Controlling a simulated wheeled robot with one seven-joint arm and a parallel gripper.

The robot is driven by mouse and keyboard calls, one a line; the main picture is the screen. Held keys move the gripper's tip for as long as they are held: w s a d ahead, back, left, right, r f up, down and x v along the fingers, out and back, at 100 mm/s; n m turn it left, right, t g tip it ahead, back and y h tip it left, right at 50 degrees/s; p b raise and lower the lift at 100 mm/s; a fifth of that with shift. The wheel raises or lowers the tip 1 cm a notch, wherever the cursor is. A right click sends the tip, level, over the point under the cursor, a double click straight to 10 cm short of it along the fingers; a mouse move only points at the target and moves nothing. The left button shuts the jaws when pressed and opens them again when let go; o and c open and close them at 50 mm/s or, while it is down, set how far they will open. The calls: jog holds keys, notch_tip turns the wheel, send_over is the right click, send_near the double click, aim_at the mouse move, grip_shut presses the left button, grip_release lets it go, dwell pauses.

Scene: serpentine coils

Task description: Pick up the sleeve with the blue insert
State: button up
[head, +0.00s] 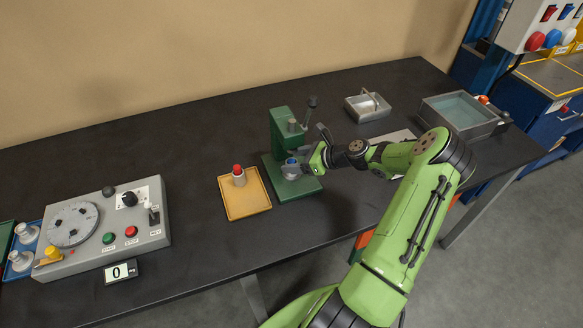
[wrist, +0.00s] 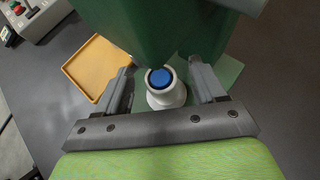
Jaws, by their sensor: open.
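The sleeve with the blue insert (wrist: 166,98) is a pale, round, stepped piece with a blue top, standing upright on the base of the green press. In the head view its blue top (head: 291,161) shows beside my gripper. My gripper (wrist: 161,84) is open, with one finger on each side of the sleeve and gaps to both. In the head view my gripper (head: 305,158) reaches in from the right at the press. The green press (head: 284,128) rises right behind the sleeve, with a lever at its top.
A yellow tray (head: 246,208) holding a red-topped sleeve (head: 239,175) lies left of the press. A grey control box (head: 105,232) with a dial and a blue tray (head: 22,262) with pale sleeves are at far left. A metal tray (head: 368,106) and a liquid-filled basin (head: 462,112) stand right.

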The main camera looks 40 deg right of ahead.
jog(key=shift+s+r, duration=0.1)
jog(key=shift+c, duration=0.7)
grip_shut()
